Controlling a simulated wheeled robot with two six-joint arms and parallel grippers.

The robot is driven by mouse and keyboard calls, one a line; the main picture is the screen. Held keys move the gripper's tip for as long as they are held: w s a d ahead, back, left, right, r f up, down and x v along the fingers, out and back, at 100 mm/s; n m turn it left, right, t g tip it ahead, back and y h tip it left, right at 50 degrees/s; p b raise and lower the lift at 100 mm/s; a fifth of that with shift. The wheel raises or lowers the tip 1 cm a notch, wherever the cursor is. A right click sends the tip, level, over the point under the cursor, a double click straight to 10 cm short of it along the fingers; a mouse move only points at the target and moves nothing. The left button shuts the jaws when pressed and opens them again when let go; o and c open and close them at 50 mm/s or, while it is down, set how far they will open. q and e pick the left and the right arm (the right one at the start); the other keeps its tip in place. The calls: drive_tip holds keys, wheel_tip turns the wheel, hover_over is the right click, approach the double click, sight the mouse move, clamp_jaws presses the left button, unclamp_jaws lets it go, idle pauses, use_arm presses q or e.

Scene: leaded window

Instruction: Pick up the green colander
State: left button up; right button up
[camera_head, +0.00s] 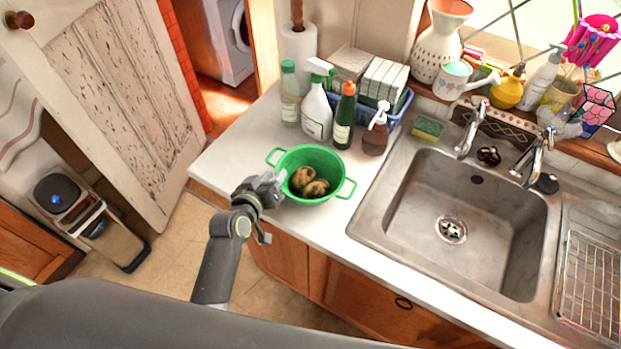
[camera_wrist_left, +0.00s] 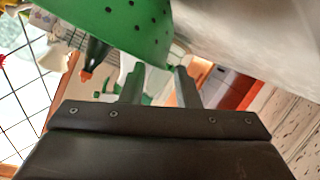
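The green colander (camera_head: 326,162) stands on the white worktop, left of the sink, with a looped handle at its left and right sides. Brown potatoes (camera_head: 315,188) lie inside it. My left gripper (camera_head: 275,187) is at the colander's front left side, close to its wall. In the left wrist view the colander's holed green wall (camera_wrist_left: 115,22) fills the upper middle, just beyond the fingertips. The two fingers of the left gripper (camera_wrist_left: 160,82) stand apart, with no colander part clearly between them. Whether a finger touches the colander cannot be told. My right gripper is not in view.
Bottles (camera_head: 316,110) and a soap dispenser (camera_head: 377,130) stand behind the colander, by a blue basket (camera_head: 398,115). The sink (camera_head: 480,215) is to the right. The worktop (camera_head: 232,157) is clear left of the colander. A paper roll (camera_head: 298,50) stands at the back.

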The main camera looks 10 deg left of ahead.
sight(278, 170)
use_arm(q)
drive_tip(key=shift+a+p+x, duration=0.2)
drive_tip(key=shift+p+x, duration=0.4)
drive_tip(key=shift+x, duration=1.5)
clamp_jaws()
